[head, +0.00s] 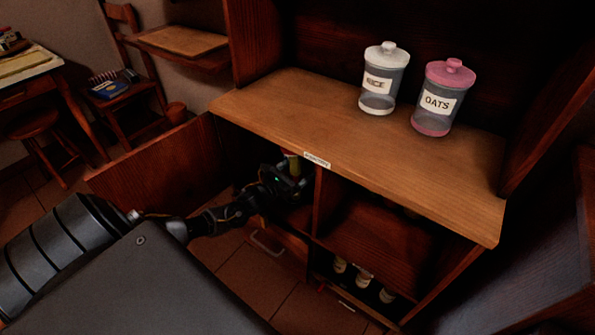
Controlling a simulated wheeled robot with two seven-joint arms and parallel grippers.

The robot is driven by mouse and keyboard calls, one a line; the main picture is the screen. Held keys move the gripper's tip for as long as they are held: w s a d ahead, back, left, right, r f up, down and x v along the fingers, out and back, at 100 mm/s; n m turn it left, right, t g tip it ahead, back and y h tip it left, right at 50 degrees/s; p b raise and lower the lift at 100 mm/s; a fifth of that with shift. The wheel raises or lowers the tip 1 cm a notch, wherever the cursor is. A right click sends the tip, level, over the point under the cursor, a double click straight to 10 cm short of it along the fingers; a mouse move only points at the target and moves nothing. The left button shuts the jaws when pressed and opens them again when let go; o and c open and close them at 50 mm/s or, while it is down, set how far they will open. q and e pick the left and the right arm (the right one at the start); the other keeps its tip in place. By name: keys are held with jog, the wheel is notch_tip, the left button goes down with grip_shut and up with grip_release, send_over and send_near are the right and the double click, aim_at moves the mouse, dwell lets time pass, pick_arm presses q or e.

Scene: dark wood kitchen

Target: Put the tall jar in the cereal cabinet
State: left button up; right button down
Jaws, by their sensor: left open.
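Two lidded glass jars stand upright on the wooden counter in the head view: a RICE jar (379,98) with a white lid, and an OATS jar (434,115) with a pink lid to its right. I cannot tell which one counts as the tall jar. My left gripper (287,181) is open, low in the left compartment under the counter. A small yellow-green item with a red part (294,164) shows right by its fingers; I cannot tell whether they touch. A small label (317,160) on the counter's front edge is too small to read.
The cabinet's left door (160,165) stands open beside my left arm. A wooden divider (318,205) borders the compartment on the right. Several small jars (362,280) sit in the low right compartment. The counter's left part (290,105) is clear. A chair (125,95) stands far left.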

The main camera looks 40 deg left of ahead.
pick_arm(q)
jog(key=shift+r, duration=0.1)
jog(key=s+a+p, duration=0.2)
jog(key=s, duration=1)
jog(key=s+d+f+n+g+y, duration=0.25)
jog(key=d+f+n, duration=0.2)
jog(key=n, duration=0.45)
jog(key=s+d+f+n+g+y, duration=0.1)
jog(key=s+d+f+n+g, duration=0.25)
jog(key=d+n, duration=0.4)
jog(key=s+d+n+g, duration=0.4)
jog(key=s+n, duration=0.4)
jog(key=n, duration=0.1)
jog(key=s+d+r+n+g, duration=0.1)
jog(key=s+d+n+g, duration=0.3)
jog(key=s+n, duration=0.4)
jog(key=shift+s+n+h, duration=0.25)
jog(key=shift+n+h, duration=0.2)
jog(key=shift+n, duration=0.7)
pick_arm(e)
jog(key=f, duration=0.3)
jog(key=shift+w+d+f+g, duration=0.1)
jog(key=shift+w+f+g, duration=0.1)
jog(key=shift+g, duration=0.1)
pick_arm(q)
jog(key=shift+r, duration=0.1)
